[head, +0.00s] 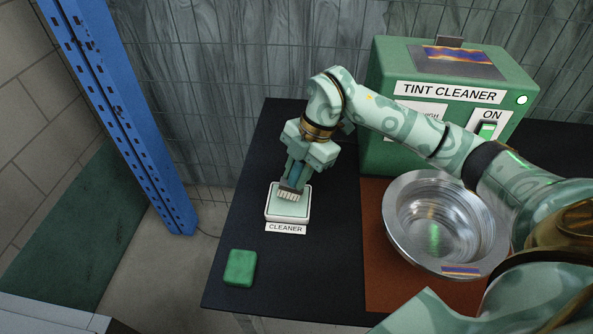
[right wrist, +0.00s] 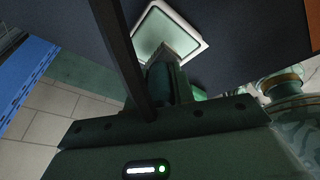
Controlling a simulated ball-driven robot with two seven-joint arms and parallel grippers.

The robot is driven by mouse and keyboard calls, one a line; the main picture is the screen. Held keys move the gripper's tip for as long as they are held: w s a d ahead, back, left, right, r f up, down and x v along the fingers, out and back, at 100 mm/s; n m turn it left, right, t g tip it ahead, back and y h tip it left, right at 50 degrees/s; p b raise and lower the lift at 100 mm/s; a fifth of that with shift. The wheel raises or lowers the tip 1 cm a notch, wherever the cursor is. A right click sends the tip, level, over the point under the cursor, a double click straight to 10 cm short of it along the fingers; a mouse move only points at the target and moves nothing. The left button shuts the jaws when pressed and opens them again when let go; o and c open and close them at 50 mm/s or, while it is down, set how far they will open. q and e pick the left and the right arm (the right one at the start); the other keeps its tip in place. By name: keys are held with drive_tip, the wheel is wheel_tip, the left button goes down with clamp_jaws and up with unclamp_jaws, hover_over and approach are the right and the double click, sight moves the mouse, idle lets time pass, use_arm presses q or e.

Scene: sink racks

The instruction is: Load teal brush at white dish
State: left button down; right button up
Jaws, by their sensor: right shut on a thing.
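The white dish (head: 272,214) lies on the black table top with pale green content inside and a "CLEANER" label (head: 286,228) at its front. My right gripper (head: 297,175) is over the dish, shut on the teal brush (head: 290,193). The brush points down, and its pale bristles are at or just above the dish's content; I cannot tell if they touch. In the right wrist view the dish (right wrist: 203,42) shows beyond the dark brush (right wrist: 165,75), which reaches over it. My left gripper is not in view.
A green block (head: 240,267) lies at the front left of the table. A metal bowl (head: 440,222) stands on a brown mat (head: 377,285) to the right. The green "TINT CLEANER" machine (head: 390,75) stands behind. A blue post (head: 125,110) rises left of the table.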

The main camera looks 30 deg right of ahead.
drive_tip(key=shift+f, duration=0.5)
idle(0.8)
drive_tip(key=shift+f, duration=0.1)
idle(1.4)
wheel_tip(320, 180, up, 7)
drive_tip(key=p, duration=0.6)
drive_tip(key=shift+p, duration=0.4)
idle(0.4)
